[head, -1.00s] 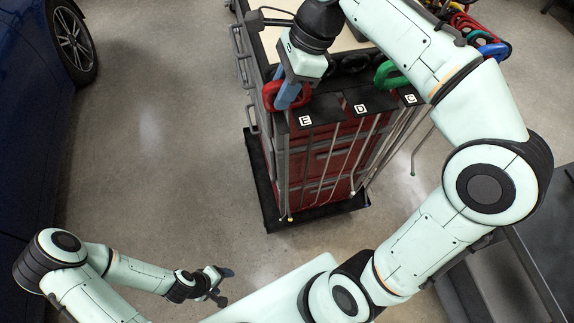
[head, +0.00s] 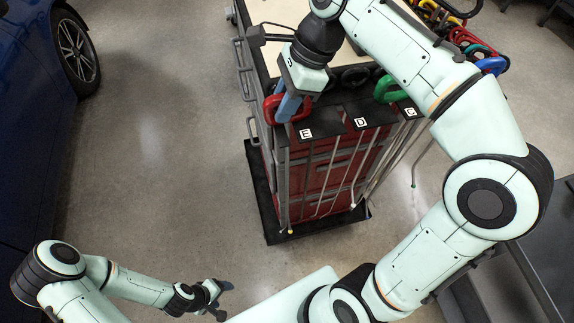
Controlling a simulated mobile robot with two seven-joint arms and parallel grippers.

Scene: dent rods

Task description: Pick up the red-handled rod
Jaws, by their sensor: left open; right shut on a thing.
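The red-handled rod's handle (head: 271,105) is a red loop at the near left corner of the tool cart, beside the plate marked E. Its shaft appears to hang down the cart's side among other thin rods; which one is its own is hard to tell. My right gripper (head: 289,106) reaches down from above and is shut on the red handle, its blue fingers covering part of the loop. My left gripper (head: 222,298) is low at the bottom left, open and empty, well away from the cart.
The red and black cart (head: 262,205) carries plates marked E, D and C. A green handle (head: 390,89) and black handles (head: 355,76) sit close by on the right. More coloured handles (head: 490,65) are at top right. A blue car (head: 35,110) stands left; floor between is clear.

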